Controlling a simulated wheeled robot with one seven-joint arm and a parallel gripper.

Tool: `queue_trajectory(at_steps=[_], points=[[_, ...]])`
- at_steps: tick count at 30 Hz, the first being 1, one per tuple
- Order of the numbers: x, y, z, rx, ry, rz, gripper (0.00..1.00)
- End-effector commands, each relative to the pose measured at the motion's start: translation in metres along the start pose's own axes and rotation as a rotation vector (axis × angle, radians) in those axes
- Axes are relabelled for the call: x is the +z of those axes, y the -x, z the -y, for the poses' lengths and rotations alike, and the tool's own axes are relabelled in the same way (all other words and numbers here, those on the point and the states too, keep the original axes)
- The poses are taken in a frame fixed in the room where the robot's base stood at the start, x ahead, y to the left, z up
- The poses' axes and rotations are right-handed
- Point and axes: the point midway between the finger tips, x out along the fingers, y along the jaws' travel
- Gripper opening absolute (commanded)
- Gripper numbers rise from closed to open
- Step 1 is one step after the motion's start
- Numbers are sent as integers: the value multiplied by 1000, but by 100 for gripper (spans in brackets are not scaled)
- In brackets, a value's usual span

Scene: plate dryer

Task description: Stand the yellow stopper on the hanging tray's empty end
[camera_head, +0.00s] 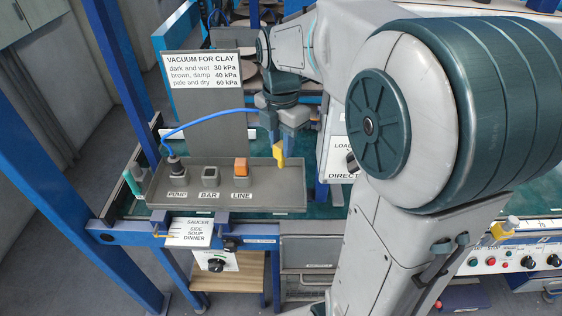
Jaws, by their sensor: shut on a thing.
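My gripper (276,136) points down above the right part of a grey panel tray and is shut on the yellow stopper (279,154). The stopper hangs below the fingers, with its narrow end down; the tray floor shows behind it, and I cannot tell whether they touch. The grey panel tray (291,199) has fittings labelled PUMP, BAR and LINE on its left and middle, and its right end is bare.
A blue hose (205,118) arches from the PUMP fitting (175,168) towards my gripper. An orange block (241,166) stands at LINE. A sign board (204,70) stands behind the tray. A blue post (62,150) rises at left. My arm hides much of the right side.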

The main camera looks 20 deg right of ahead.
Motion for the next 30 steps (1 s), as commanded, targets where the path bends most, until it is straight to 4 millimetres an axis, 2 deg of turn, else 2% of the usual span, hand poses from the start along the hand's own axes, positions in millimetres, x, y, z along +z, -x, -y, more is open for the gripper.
queue_trajectory(at_steps=[3,8,15,28,29,30], points=[[0,-16,0,-3,-1,-2,4],[0,-29,0,-3,-1,-1,4],[0,-63,0,-2,-1,-1,4],[0,-71,0,0,-1,0,4],[0,-71,0,0,-1,0,28],[0,-70,0,0,-1,0,39]])
